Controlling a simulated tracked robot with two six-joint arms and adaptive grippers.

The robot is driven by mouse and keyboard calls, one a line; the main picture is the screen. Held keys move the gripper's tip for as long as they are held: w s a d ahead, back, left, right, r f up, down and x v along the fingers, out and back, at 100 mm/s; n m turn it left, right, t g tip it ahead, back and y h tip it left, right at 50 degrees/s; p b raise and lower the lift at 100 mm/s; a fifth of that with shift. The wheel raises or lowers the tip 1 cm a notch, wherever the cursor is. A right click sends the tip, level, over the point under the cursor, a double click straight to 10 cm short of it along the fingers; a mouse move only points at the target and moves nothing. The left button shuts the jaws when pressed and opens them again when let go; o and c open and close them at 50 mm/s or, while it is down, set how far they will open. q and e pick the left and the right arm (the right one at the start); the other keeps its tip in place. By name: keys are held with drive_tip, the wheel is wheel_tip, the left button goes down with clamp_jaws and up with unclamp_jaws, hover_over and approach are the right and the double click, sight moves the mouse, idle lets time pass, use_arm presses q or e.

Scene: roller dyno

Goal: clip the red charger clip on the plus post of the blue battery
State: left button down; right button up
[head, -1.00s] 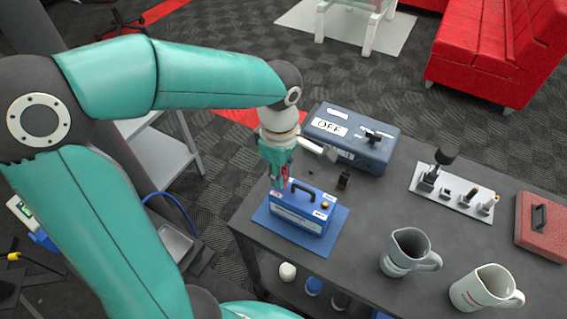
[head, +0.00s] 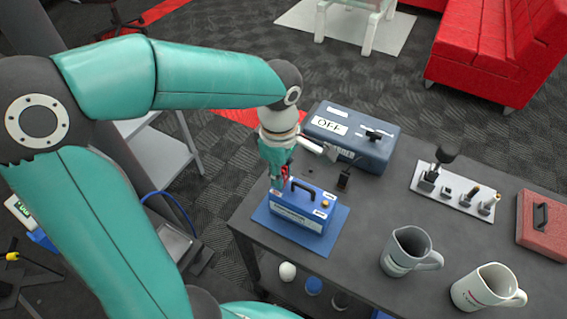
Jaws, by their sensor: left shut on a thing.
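The blue battery (head: 297,220) stands upright on a blue mat (head: 322,241) at the left end of the dark table. It has a black handle on top and a brass-coloured post (head: 325,204) near its right end. My left gripper (head: 278,179) points down over the battery's left end. It is shut on the red charger clip (head: 285,172), which is small and partly hidden by the fingers. The clip is at the battery's left top end; I cannot tell whether it grips a post there. My right gripper is not in view.
A blue-grey charger box (head: 352,140) with an OFF label stands behind the battery. A small black clip (head: 344,178) lies right of the gripper. A grey mug (head: 405,252), a white mug (head: 484,288), a tool plate (head: 455,193) and a red case (head: 541,220) stand to the right.

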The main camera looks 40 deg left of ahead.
use_arm(q)
drive_tip(key=shift+f+b, duration=0.5)
drive_tip(key=shift+b, duration=0.1)
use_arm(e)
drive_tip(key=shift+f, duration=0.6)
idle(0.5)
use_arm(q)
drive_tip(key=c, duration=0.9)
unclamp_jaws()
wheel_tip(320, 180, up, 12)
drive_tip(key=shift+w+a+r, duration=0.1)
drive_tip(key=shift+a, duration=0.05)
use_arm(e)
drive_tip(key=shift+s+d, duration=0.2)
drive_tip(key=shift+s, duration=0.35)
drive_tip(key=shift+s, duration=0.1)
